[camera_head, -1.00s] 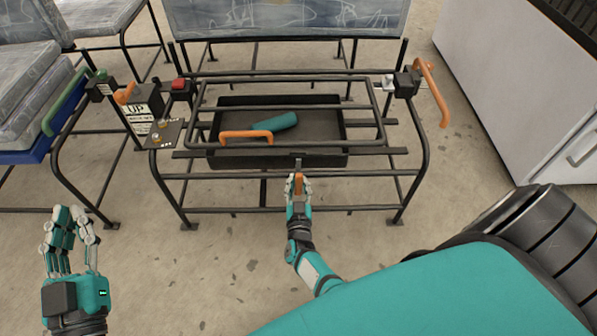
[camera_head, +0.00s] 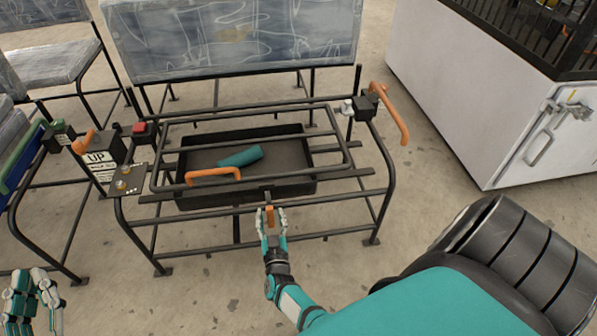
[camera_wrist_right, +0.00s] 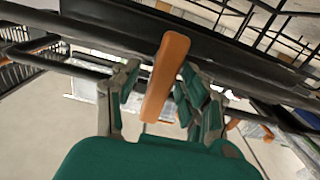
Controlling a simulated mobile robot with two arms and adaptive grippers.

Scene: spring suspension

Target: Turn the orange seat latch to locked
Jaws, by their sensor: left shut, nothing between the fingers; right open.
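The orange seat latch (camera_head: 269,216) hangs upright at the front rail of the black seat frame (camera_head: 333,207). In the right wrist view the latch (camera_wrist_right: 166,76) stands as a long orange handle, slightly tilted, between my fingers. My right gripper (camera_head: 271,226) is open around the latch, with fingers on both sides; in the wrist view (camera_wrist_right: 160,95) I cannot tell whether any finger touches it. My left gripper (camera_head: 33,288) is shut and empty, low at the left edge of the head view, far from the latch.
A black tray (camera_head: 303,186) with a teal cylinder (camera_head: 241,157) sits inside the frame, beside an orange handle (camera_head: 213,174). An orange lever (camera_head: 394,116) is at the frame's right, an "UP" box (camera_head: 101,159) at its left. A white cabinet (camera_head: 455,105) stands right. Floor in front is clear.

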